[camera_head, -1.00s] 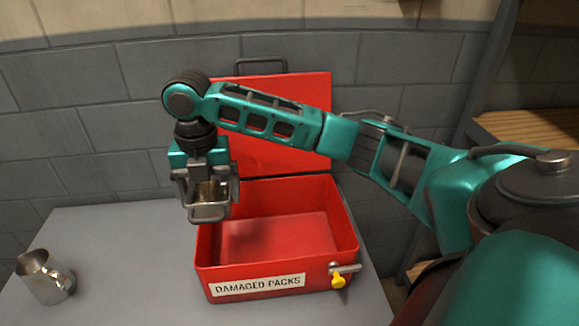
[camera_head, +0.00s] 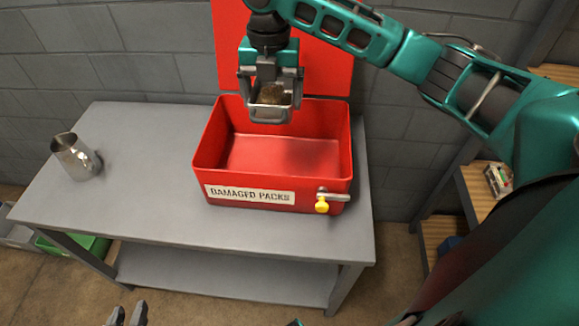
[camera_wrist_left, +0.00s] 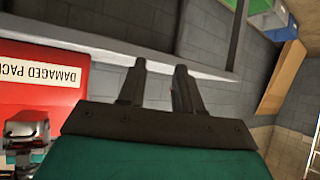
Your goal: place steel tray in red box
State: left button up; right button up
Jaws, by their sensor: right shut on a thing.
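The steel tray (camera_head: 268,115), a small grey pan with brownish contents, is held level by my right gripper (camera_head: 271,80), which is shut on it. They hang over the back part of the open red box (camera_head: 246,197), near its raised lid (camera_head: 325,60). The tray's exact height above the rim is hard to judge. The box's visible floor looks empty. My left gripper (camera_head: 128,313) shows only its fingertips at the bottom edge of the head view. In the left wrist view its fingers (camera_wrist_left: 158,85) are apart with nothing between them.
A steel jug (camera_head: 75,157) stands at the table's left; the space between is clear. A wooden shelf (camera_head: 480,190) is at the right.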

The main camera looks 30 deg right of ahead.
jog(key=shift+d, duration=0.1)
notch_tip(320, 180, down, 14)
jog(key=b, duration=0.3)
jog(key=shift+s+f, duration=0.1)
jog(key=shift+f, duration=0.05)
notch_tip(320, 180, down, 6)
jog(key=shift+r+b, duration=0.2)
jog(key=shift+b, duration=0.7)
pick_arm(q)
jog(key=f, duration=0.1)
jog(key=d+f, duration=0.1)
jog(key=f, duration=0.1)
jog(key=shift+w+d, duration=0.1)
jog(key=shift+d, duration=0.1)
pick_arm(e)
jog(key=shift+f, duration=0.1)
jog(key=shift+f, duration=0.1)
jog(key=o, duration=0.9)
